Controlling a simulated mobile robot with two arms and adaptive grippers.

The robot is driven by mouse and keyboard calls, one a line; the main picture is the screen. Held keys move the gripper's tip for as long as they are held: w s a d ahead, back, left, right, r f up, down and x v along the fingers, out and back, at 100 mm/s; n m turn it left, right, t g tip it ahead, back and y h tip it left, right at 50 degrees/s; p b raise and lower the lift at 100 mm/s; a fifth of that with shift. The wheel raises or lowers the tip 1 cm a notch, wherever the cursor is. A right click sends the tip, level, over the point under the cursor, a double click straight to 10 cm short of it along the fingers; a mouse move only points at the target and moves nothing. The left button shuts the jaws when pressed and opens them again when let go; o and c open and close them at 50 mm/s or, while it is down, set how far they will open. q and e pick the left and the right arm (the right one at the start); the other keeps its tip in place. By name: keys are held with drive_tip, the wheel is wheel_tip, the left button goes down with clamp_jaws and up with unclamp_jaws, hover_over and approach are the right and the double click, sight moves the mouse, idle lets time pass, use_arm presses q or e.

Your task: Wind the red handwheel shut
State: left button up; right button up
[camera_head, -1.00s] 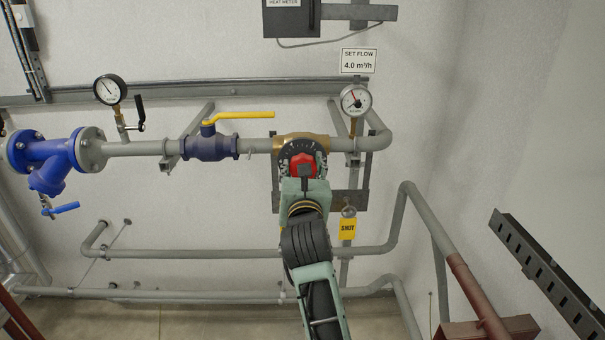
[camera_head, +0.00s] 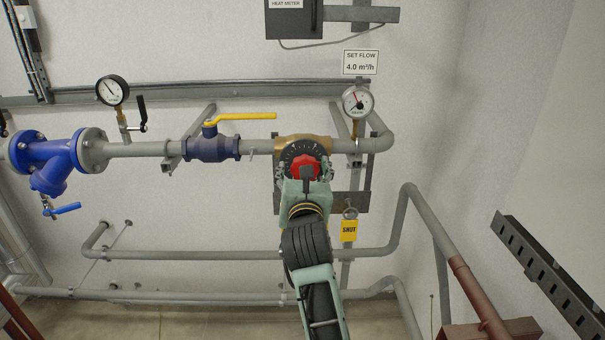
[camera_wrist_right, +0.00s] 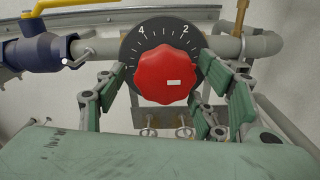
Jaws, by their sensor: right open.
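The red handwheel (camera_wrist_right: 165,75) is a lobed knob with a white mark to the right of its middle. It sits in front of a black dial (camera_wrist_right: 147,34) with white ticks and the figures 4 and 2. My right gripper (camera_wrist_right: 163,70) is open, with one finger on each side of the wheel; I cannot tell whether either finger touches it. In the head view the wheel (camera_head: 304,166) is partly hidden by my right gripper (camera_head: 305,172), on a brass valve body (camera_head: 318,142). My left gripper is not in view.
A round gauge (camera_head: 357,101) stands right of the valve under a "SET FLOW 4.0 m³/h" sign (camera_head: 360,62). A yellow "SHUT" tag (camera_head: 348,231) hangs below. A yellow-levered valve (camera_head: 212,147) is to the left. Grey pipes (camera_head: 240,254) run beneath.

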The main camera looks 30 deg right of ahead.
drive_tip(key=shift+s, duration=0.1)
drive_tip(key=v, duration=0.7)
drive_tip(key=shift+a, duration=0.15)
drive_tip(key=shift+s, duration=0.1)
